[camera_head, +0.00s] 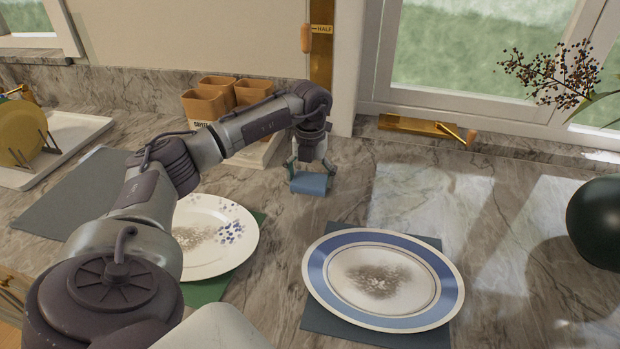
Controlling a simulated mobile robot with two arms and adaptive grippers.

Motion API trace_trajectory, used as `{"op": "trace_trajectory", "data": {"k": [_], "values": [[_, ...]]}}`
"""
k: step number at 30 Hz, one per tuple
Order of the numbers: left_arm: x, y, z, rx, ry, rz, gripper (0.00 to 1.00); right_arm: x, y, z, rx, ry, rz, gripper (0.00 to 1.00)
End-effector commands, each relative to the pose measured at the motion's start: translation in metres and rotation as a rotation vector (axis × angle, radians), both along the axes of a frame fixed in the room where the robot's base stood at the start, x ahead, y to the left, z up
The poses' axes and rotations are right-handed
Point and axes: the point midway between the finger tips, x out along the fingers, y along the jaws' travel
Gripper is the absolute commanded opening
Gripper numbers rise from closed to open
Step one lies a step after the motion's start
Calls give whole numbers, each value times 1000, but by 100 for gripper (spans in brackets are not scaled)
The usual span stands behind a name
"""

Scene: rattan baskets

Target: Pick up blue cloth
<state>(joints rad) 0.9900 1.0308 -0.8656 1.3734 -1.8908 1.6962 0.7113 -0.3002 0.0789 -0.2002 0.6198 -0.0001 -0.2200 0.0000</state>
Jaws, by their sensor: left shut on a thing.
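The blue cloth (309,184) is a small folded piece in the middle of the camera_head view, at the end of my left arm. My left gripper (308,168) points down and is shut on the cloth, with a finger at each side of it. I cannot tell whether the cloth touches the marble counter (345,205) or hangs just above it. My right gripper is not in view.
A blue-rimmed oval plate with a dirty smear (438,309) lies on a dark mat in front. A white floral plate (245,249), also smeared, is partly behind my arm. Brown containers (204,105) stand behind. A dark round vase (598,222) is at right.

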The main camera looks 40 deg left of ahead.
Motion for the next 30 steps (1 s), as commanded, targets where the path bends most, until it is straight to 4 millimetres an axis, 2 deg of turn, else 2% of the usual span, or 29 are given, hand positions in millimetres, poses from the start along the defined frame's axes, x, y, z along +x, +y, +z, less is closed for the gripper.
{"op": "trace_trajectory", "data": {"k": [5,8,21,30], "values": [[1,1,17,1,-5,1,69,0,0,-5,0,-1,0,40],[1,1,36,0,-7,1,69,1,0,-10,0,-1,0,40],[-73,-56,92,2,-4,-2,69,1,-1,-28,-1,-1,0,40],[-91,-71,107,1,-2,0,69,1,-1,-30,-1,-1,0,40]]}}
